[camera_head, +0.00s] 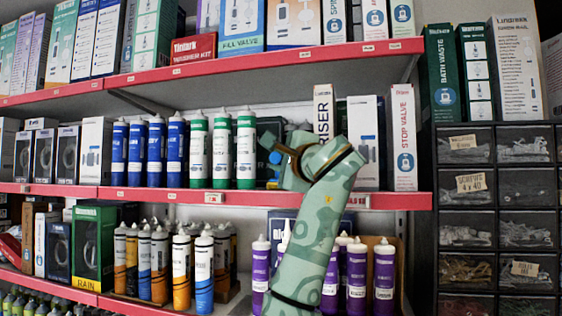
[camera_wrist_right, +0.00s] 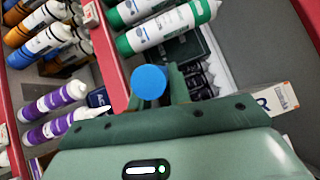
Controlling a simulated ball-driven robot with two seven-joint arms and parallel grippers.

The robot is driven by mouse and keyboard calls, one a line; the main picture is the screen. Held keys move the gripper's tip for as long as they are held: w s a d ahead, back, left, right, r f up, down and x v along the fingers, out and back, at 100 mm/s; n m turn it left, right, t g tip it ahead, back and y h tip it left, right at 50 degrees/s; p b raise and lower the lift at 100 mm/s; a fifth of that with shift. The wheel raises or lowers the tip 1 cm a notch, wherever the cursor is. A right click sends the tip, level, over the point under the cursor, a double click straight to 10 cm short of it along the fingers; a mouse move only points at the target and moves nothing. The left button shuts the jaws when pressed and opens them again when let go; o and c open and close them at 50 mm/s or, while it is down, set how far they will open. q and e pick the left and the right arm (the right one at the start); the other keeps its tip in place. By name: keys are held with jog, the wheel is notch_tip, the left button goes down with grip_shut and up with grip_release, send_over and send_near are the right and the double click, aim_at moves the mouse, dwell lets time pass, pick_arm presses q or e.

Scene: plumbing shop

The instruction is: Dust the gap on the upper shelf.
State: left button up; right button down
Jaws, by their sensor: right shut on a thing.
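My right gripper (camera_head: 274,172) reaches onto the middle red-edged shelf (camera_head: 240,197). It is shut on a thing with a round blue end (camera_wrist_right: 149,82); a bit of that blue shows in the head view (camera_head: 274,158). The rest of the held thing is hidden, so I cannot tell its shape. The gripper is at a gap between green-and-white tubes (camera_head: 221,150) and the upright RISER box (camera_head: 323,112). A dark green box (camera_wrist_right: 185,50) stands farther back there. My arm hides much of the gap, and no dust can be made out. My left gripper is not in view.
Blue tubes (camera_head: 155,150) stand left of the green ones; a STOP VALVE box (camera_head: 403,140) stands at the shelf's right end. The top shelf (camera_head: 300,56) overhangs, with boxes on it. Purple tubes (camera_head: 384,275) stand below. Drawers (camera_head: 497,215) are at the right.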

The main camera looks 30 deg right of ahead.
jog(key=s+a+r+b, duration=0.2)
jog(key=s+a, duration=0.1)
jog(key=shift+s+a, duration=0.1)
jog(key=shift+a, duration=0.05)
jog(key=s+a+b, duration=0.3)
jog(key=s+a, duration=0.2)
jog(key=shift+a, duration=0.4)
dwell(0.6)
jog(key=shift+r, duration=0.1)
dwell(0.5)
